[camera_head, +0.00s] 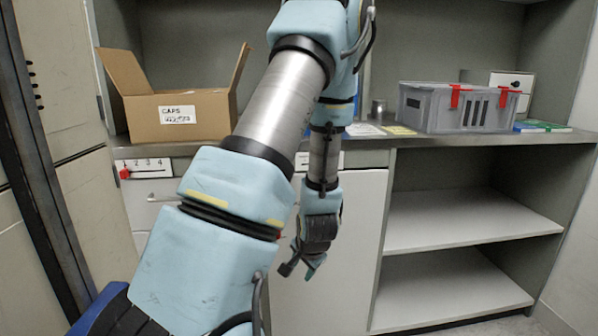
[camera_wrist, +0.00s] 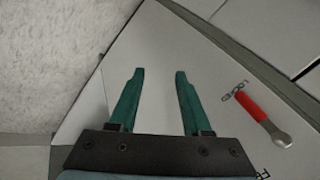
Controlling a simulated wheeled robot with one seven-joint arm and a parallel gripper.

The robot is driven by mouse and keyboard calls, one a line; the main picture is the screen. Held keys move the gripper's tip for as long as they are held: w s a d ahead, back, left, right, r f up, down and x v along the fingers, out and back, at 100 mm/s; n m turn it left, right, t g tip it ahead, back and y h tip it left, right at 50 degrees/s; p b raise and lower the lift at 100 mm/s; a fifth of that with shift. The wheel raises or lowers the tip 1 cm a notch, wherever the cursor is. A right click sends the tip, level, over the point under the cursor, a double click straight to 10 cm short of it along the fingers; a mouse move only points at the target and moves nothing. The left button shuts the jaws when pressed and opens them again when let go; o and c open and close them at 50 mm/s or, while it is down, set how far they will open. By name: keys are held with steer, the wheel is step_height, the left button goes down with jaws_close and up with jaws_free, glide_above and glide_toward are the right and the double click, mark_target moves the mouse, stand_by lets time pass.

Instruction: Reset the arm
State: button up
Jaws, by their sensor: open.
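My arm crosses the middle of the head view, bent downward from the top. My gripper (camera_head: 305,264) hangs low in front of a white cabinet door (camera_head: 345,245), partly hidden by my arm links. In the wrist view my gripper (camera_wrist: 158,75) is open, its two green fingers apart with nothing between them. The fingers point toward a pale panel (camera_wrist: 180,40). A red-handled lever (camera_wrist: 257,110) is on that panel to the right of the fingers, apart from them, near printed lettering.
An open cardboard box (camera_head: 185,115) labelled CAPS and a grey crate (camera_head: 465,108) with red latches stand on the counter (camera_head: 480,139). A numbered slider panel (camera_head: 148,168) is below the box. Open shelves (camera_head: 460,220) at right are empty.

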steer(key=s+a+r+n+g+h, duration=0.1)
steer(key=s+a+r+n+g, duration=0.1)
steer(key=s+a+r+n, duration=0.35)
steer(key=s+a+r+n+g+h, duration=0.1)
steer(key=s+a+r+n+g, duration=0.1)
steer(key=s+r, duration=0.6)
step_height(320, 180, up, 25)
steer(key=w+p, duration=0.2)
steer(key=p, duration=2.1)
steer(key=shift+f, duration=0.15)
